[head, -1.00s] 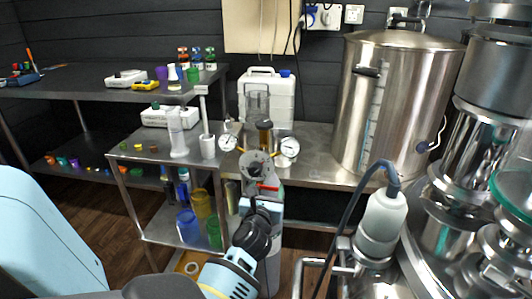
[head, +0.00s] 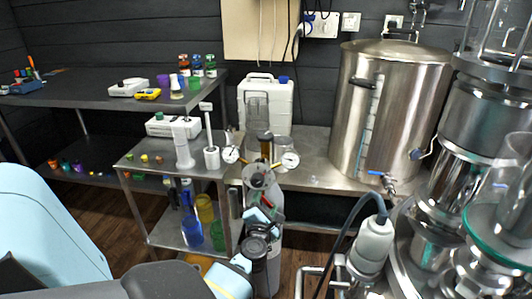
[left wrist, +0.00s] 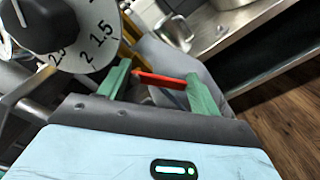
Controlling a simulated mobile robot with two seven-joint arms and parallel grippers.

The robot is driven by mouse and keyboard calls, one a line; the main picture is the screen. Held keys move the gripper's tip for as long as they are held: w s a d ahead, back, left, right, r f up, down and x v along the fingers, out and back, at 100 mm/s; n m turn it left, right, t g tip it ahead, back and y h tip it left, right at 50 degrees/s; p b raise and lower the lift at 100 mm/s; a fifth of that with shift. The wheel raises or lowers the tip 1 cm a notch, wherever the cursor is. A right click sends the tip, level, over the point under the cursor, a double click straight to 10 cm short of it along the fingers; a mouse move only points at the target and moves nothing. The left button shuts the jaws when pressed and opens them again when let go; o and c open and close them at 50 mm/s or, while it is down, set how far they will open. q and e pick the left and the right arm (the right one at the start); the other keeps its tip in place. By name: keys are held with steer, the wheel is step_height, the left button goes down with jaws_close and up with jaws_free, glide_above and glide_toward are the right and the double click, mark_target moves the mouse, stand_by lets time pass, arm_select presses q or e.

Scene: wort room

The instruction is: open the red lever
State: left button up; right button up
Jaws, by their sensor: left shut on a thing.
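The red lever (head: 266,201) sits on the front of a grey cylinder (head: 270,240), below two pressure gauges. My left gripper (head: 262,211) reaches it from below. In the left wrist view the red lever (left wrist: 162,80) spans the gap between the green fingers of my left gripper (left wrist: 160,83), which is shut on it. The lever slants in the head view. Part of it is hidden by the gripper. My right gripper is not in view.
A gauge (head: 290,160) stands right of the cylinder top and another gauge (head: 231,155) left of it. A dial (left wrist: 70,30) is close to the fingers. A steel trolley (head: 165,240) is at left; a large steel kettle (head: 390,110) is at right.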

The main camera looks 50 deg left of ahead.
arm_select(q)
steer(key=shift+s+a+f+m+p, duration=0.15)
steer(key=shift+m+p, duration=0.35)
steer(key=shift+m, duration=0.5)
steer(key=shift+f+m, duration=0.15)
steer(key=shift+m, duration=0.45)
steer(key=shift+a+f+p, duration=0.1)
steer(key=shift+p, duration=0.2)
steer(key=o, duration=1)
steer(key=shift+s, duration=0.1)
